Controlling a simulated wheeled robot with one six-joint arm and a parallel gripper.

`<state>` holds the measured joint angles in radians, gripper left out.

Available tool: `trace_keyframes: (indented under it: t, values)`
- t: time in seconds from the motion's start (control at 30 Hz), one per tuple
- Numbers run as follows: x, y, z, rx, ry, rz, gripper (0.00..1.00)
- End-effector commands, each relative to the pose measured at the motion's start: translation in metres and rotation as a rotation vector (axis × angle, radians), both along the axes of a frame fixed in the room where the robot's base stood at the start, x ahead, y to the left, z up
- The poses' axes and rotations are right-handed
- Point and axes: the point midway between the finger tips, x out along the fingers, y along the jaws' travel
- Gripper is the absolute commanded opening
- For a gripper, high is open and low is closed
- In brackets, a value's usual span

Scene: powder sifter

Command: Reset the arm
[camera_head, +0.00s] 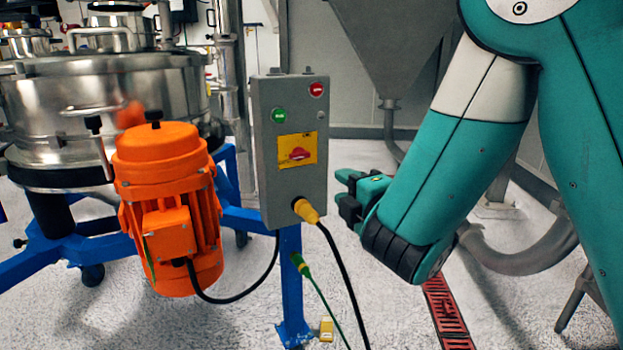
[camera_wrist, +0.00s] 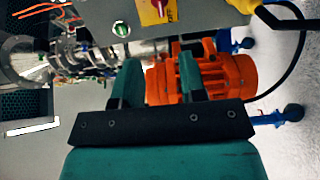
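My gripper (camera_head: 345,192) is at the lower end of my teal and white arm, just right of the grey control box (camera_head: 262,160) and apart from it in the picture. In the wrist view my gripper (camera_wrist: 158,76) has its two fingers spread with a gap between them, and nothing is held. The box carries a green button (camera_head: 279,115), a red button (camera_head: 317,89) and a red rotary switch (camera_head: 297,154) on a yellow plate. In the wrist view the box (camera_wrist: 205,14) appears sideways at the top, beyond the fingers.
An orange motor (camera_head: 168,205) and a steel sifter (camera_head: 50,110) on a blue frame (camera_head: 60,255) stand at left. A black cable (camera_head: 343,270) hangs from the box's yellow plug (camera_head: 306,210). A grey hopper (camera_head: 388,45) and a bent pipe (camera_head: 520,257) are behind my arm.

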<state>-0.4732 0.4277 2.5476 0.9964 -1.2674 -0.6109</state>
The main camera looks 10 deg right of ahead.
Motion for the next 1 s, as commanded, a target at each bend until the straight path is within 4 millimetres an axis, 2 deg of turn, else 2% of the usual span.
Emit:
trace_keyframes:
  t: [0.17, 0.27, 0.37, 0.47, 0.63, 0.8, 1.0]
  values:
    - [0.001, -0.013, -0.001, 0.097, 0.057, -0.076, 0.38]
    - [-0.003, -0.033, -0.009, 0.282, 0.183, -0.208, 0.38]
    - [-0.018, -0.045, -0.026, 0.528, 0.383, -0.356, 0.38]
    - [-0.046, -0.039, -0.044, 0.755, 0.626, -0.474, 0.38]
    - [-0.114, 0.000, -0.055, 0.981, 1.063, -0.584, 0.38]
    - [-0.183, 0.031, -0.043, 1.002, 1.404, -0.621, 0.38]
    - [-0.257, 0.045, -0.020, 0.882, 1.688, -0.639, 0.38]
